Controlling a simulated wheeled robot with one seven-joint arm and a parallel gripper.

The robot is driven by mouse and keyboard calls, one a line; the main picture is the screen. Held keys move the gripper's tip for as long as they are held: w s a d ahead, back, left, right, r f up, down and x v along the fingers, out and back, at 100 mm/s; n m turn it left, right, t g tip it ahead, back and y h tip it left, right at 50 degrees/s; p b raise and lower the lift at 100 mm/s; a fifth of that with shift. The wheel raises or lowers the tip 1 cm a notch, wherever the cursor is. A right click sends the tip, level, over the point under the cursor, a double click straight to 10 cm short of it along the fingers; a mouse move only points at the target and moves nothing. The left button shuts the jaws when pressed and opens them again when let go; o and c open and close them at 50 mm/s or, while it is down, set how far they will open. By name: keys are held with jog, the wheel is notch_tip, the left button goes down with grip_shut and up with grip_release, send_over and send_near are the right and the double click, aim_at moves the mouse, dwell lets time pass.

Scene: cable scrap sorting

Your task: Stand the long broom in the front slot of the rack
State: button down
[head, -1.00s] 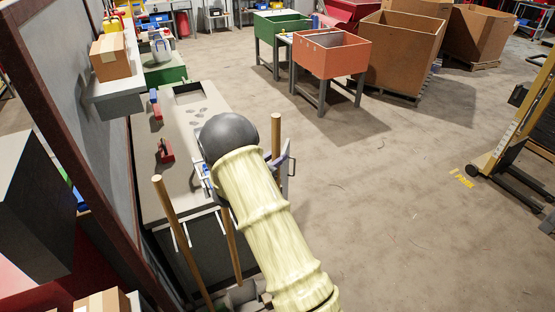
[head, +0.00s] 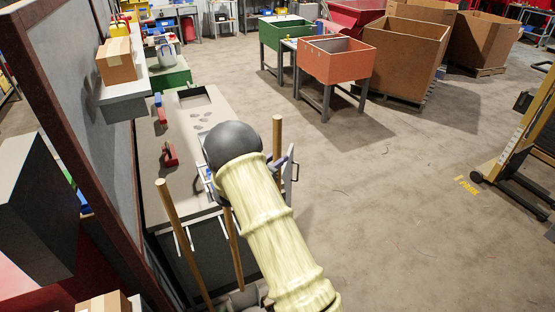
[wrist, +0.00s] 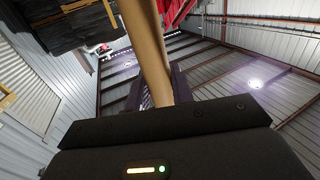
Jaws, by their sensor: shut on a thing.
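A wooden pole (head: 277,138) stands upright beside the far end of my pale-sleeved arm in the head view. In the wrist view, a wooden handle (wrist: 150,55) rises between the two dark fingers of my gripper (wrist: 155,92), which is shut on it. I take these to be the same long broom; its lower end is hidden behind my arm. In the head view my gripper (head: 283,163) is mostly hidden. Two more wooden poles, a left one (head: 182,230) and a middle one (head: 233,248), stand near pale metal brackets (head: 184,240) at the bench's near end. The rack's slots cannot be made out.
A grey bench (head: 185,185) with a red-handled tool (head: 170,155) lies left of my arm, beside a partition wall (head: 112,130). A shelf holds a cardboard box (head: 116,62). Bins stand at the back, including an orange one (head: 335,62). Open floor lies to the right.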

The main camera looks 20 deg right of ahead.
jog(key=shift+w, duration=0.1)
jog(key=shift+w+b, duration=0.3)
jog(key=shift+w, duration=1.9)
jog(key=shift+a+f+b, duration=0.1)
jog(key=shift+f+b, duration=0.15)
jog(key=shift+b, duration=0.15)
dwell(0.6)
dwell(0.4)
jog(key=shift+c, duration=2)
grip_release()
